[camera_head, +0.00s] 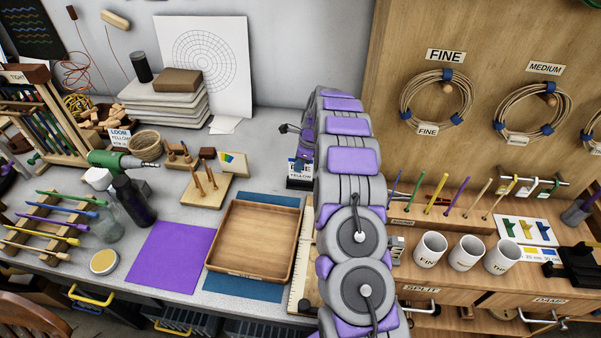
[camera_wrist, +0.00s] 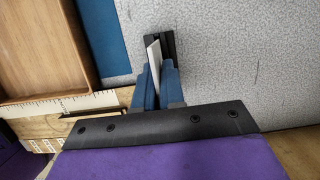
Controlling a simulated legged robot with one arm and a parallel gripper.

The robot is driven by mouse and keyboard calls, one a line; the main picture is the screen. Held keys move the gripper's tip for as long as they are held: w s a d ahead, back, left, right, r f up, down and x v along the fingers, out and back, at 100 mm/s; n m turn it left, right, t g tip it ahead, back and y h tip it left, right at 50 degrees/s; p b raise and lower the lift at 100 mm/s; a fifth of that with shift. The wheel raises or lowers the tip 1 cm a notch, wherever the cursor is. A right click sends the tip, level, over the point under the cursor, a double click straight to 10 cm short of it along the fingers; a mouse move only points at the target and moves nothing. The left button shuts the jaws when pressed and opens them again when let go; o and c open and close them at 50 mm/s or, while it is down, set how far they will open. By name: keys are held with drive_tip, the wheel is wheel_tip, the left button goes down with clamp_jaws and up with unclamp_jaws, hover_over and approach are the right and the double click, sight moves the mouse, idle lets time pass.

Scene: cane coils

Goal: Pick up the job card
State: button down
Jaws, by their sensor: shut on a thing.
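The job card (camera_head: 300,175) is a small white card with printed words, the lower one reading YELLOW. It is in a dark stand (camera_head: 298,185) on the grey bench, beside my arm. In the wrist view the card (camera_wrist: 153,52) shows as a thin white edge between the blue fingers of my gripper (camera_wrist: 157,78), which is shut on it. The black stand (camera_wrist: 168,44) is right at the card's far end. I cannot tell whether the card is still seated in its slot. My arm hides part of the area in the head view.
A wooden tray (camera_head: 249,202) lies on a blue mat (camera_head: 238,291), left of the card, with a purple sheet (camera_head: 165,258) beyond it. A ruler (camera_wrist: 90,103) lies near the tray. White cups (camera_head: 430,249) and a peg rack (camera_head: 450,222) stand right of my arm.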

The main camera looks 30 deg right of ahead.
sight(300, 178)
drive_tip(key=shift+r, duration=0.15)
idle(0.3)
wheel_tip(300, 178, up, 3)
drive_tip(key=shift+w+r+p, duration=0.1)
drive_tip(key=shift+r+p, duration=0.1)
drive_tip(key=shift+p, duration=0.45)
drive_tip(key=s+a+r+p, duration=0.1)
drive_tip(key=s+p, duration=0.1)
drive_tip(key=s, duration=1.4)
drive_tip(key=shift+r+p, duration=0.2)
drive_tip(key=shift+p, duration=0.15)
